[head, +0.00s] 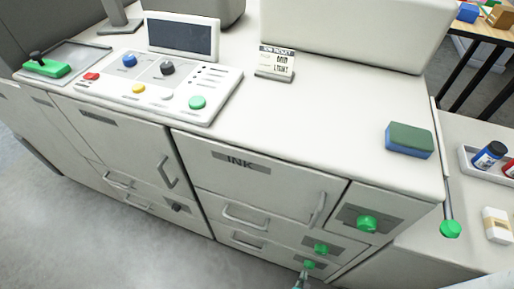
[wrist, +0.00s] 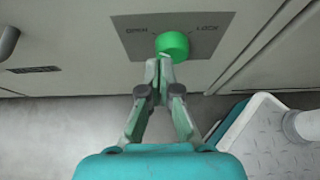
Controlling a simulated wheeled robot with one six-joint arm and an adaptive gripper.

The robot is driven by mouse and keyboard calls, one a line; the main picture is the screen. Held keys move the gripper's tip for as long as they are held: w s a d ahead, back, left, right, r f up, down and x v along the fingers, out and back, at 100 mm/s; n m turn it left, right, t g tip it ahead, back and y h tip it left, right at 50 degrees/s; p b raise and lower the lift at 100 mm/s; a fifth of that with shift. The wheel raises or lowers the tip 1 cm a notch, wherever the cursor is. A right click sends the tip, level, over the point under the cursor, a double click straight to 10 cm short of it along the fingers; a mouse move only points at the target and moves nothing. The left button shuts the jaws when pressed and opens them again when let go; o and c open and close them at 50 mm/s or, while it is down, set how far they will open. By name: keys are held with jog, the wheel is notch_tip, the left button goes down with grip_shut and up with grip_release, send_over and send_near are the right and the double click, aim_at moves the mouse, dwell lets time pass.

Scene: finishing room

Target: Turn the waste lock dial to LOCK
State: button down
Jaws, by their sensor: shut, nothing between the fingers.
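A round green dial (wrist: 173,45) sits on a grey plate (wrist: 135,37) marked OPEN on the left and LOCK on the right in the wrist view. Which way the dial points is not clear. My gripper (wrist: 159,66) is shut and empty, with its fingertips just below and slightly left of the dial's face. They overlap its lower edge in the picture; I cannot tell whether they touch.
Two other green dials, a middle one (head: 320,249) and a larger upper one (head: 367,225), sit close above. Drawer handles (head: 245,215) stick out to the left, under the INK label. A green-ended lever (head: 450,228) hangs at the right. Floor at the lower left is clear.

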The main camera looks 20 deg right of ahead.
aim_at(310, 261)
jog(key=shift+w+d, duration=1.35)
jog(key=shift+d, duration=0.1)
jog(key=shift+f, duration=0.15)
jog(key=shift+s+d, duration=0.4)
jog(key=shift+s+d+r, duration=0.2)
jog(key=shift+s+d, duration=0.05)
jog(key=shift+d, duration=0.05)
jog(key=shift+s+d+f, duration=0.2)
jog(key=shift+s+d, duration=0.2)
jog(key=shift+s, duration=0.05)
dwell(0.8)
jog(key=shift+r, duration=0.1)
